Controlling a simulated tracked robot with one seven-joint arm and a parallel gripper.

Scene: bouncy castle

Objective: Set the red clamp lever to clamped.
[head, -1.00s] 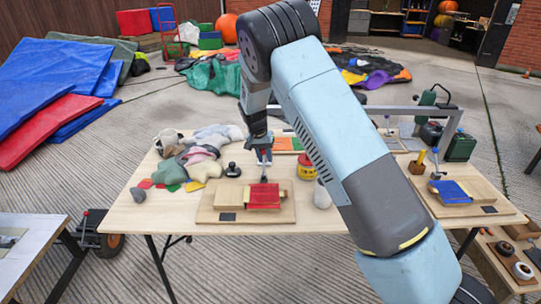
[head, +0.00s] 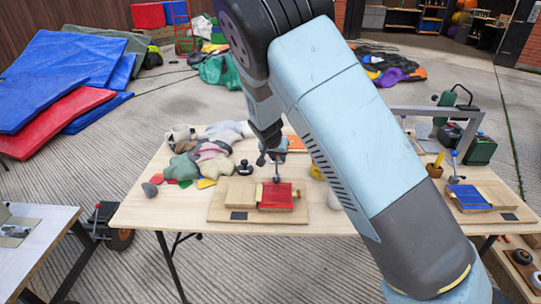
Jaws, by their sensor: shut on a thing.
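The clamp with the red pad (head: 277,196) sits on a wooden board (head: 218,213) near the front middle of the table. A short grey lever stem (head: 277,178) stands roughly upright behind the pad. My gripper (head: 271,160) points down at the top of this lever and is shut on it. The fingers cover the lever's upper end, so its red part and exact tilt are hard to make out. My arm comes in from the lower right and hides part of the table.
A similar clamp with a blue pad (head: 467,197) stands at the right, its lever raised. Cloths and bags (head: 203,152) lie left of the red clamp, with a black knob-shaped object (head: 244,167) between. A grey metal frame (head: 432,110) spans the back right.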

